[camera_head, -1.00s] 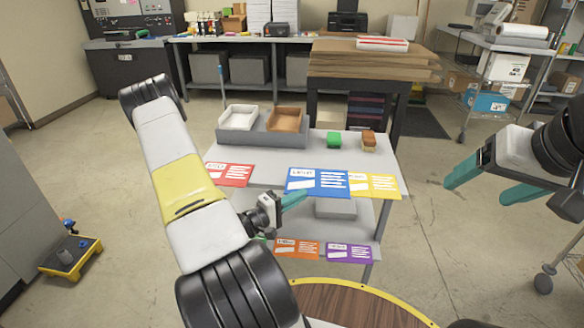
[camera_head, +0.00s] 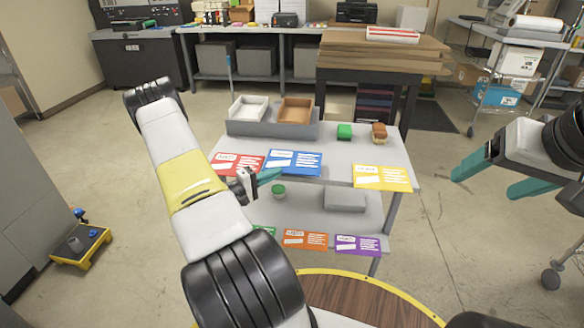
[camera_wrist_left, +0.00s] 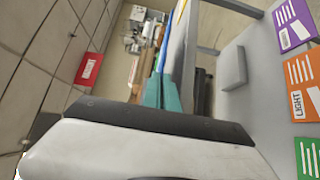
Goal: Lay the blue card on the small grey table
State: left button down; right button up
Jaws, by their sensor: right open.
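The blue card (camera_head: 294,163) is at the front of the grey two-level table (camera_head: 330,165), beside the red card, its near edge at my left gripper. My left gripper (camera_head: 266,177) has its teal fingers closed on that edge. In the left wrist view, the fingers (camera_wrist_left: 163,95) point along the blue card (camera_wrist_left: 165,55), seen nearly edge-on. I cannot tell whether the card touches the tabletop. My right gripper (camera_head: 497,177) is open and empty, off to the right of the table.
The red card (camera_head: 237,163) and yellow card (camera_head: 381,177) lie along the top's front edge, with bare surface between blue and yellow. Orange (camera_head: 305,238) and purple (camera_head: 358,244) cards lie below.

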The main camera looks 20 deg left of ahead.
pick_arm(q)
jog(key=shift+w+a, duration=0.3)
jog(key=shift+w, duration=0.05)
jog(key=shift+s+f, duration=0.1)
jog(key=shift+f, duration=1.65)
jog(key=shift+d+f, duration=0.1)
jog(key=shift+f, duration=0.1)
jog(key=c, duration=1.6)
grip_release()
jog(key=shift+c, duration=0.2)
